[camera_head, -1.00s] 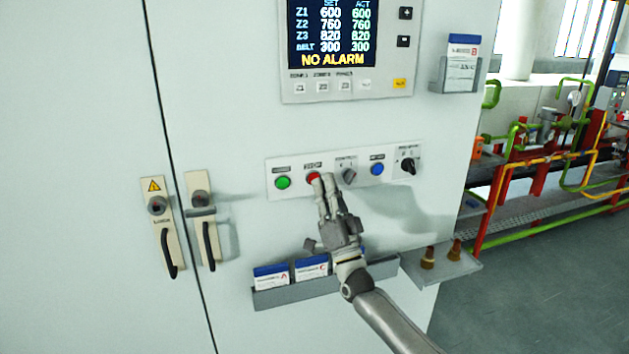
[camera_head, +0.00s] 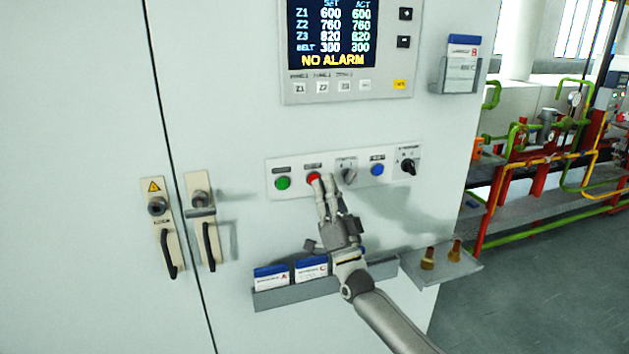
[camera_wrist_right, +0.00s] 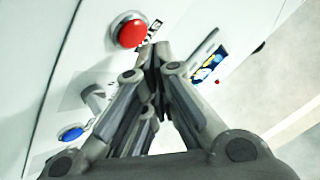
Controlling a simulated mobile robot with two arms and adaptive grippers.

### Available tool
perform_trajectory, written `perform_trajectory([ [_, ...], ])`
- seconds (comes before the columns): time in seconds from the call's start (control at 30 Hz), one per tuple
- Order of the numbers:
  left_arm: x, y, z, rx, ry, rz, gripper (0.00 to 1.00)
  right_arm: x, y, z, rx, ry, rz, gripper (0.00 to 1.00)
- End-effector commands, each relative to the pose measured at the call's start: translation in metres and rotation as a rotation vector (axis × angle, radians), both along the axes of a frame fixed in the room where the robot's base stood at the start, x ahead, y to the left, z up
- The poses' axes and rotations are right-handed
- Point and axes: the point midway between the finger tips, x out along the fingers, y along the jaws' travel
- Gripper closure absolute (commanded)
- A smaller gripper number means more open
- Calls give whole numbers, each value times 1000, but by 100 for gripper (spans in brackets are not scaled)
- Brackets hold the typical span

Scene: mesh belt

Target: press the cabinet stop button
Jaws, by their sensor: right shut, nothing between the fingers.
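The red stop button (camera_head: 313,178) is on the white button strip of the cabinet, between a green button and a grey rotary switch. In the right wrist view the red button (camera_wrist_right: 130,31) shows whole, beyond and left of the fingertips. My right gripper (camera_head: 323,180) is shut and empty, its fingertips at the lower right edge of the red button in the head view. Its shut fingertips also show in the right wrist view (camera_wrist_right: 152,52). I cannot tell whether they touch the button. My left gripper is not in view.
The green button (camera_head: 283,183), rotary switch (camera_head: 349,176), blue button (camera_head: 377,170) and black selector (camera_head: 408,166) share the strip. A display (camera_head: 333,38) reading NO ALARM is above. A card tray (camera_head: 295,297) and a small shelf (camera_head: 440,268) stick out below.

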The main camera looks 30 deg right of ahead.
Motion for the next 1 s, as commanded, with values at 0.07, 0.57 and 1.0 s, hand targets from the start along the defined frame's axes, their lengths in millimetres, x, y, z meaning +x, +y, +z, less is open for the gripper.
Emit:
perform_trajectory([
  [0.07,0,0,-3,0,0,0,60,2,-1,-1,0,-1,0,100],
  [0.57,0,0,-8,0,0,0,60,8,-2,0,0,0,0,100],
  [1.0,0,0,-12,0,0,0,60,12,-3,0,0,-1,0,100],
])
